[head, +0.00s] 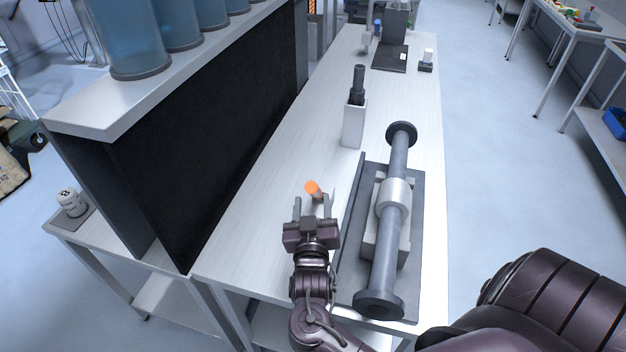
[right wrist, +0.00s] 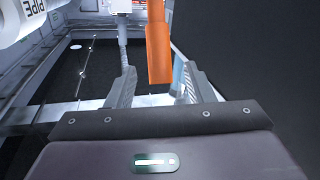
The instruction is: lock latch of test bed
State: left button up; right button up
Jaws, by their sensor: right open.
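The test bed (head: 351,222) is a dark grey base on the table, with a grey flanged pipe (head: 386,260) lying along it through a light collar (head: 394,195). The latch's orange handle (head: 312,187) stands at the bed's left side. It also shows in the right wrist view (right wrist: 158,45), hanging down between the fingers. My right gripper (head: 313,204) is open just in front of the handle, one finger on each side. In the right wrist view a gap shows on both sides of the handle. The latch's lower part is mostly hidden. My left gripper is not in view.
A white holder (head: 353,124) with a dark upright tool stands beyond the bed. A black panel (head: 215,140) under a shelf of blue cylinders (head: 125,35) bounds the table's left side. Bare tabletop (head: 255,205) lies between panel and gripper.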

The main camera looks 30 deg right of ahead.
aim_at(312, 195)
jog(key=x, duration=0.2)
jog(key=shift+w+d+r+p, duration=0.2)
jog(key=shift+w+r+p, duration=0.1)
jog(key=shift+p, duration=0.1)
jog(key=shift+f+x, duration=0.2)
jog(key=shift+x, duration=0.9)
jog(key=shift+w+d+f+p, duration=0.1)
jog(key=shift+w+d+p, duration=0.1)
jog(key=shift+w+p, duration=0.1)
jog(key=c, duration=0.9)
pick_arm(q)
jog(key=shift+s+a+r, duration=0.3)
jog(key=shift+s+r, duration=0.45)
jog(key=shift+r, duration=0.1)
pick_arm(e)
grip_shut()
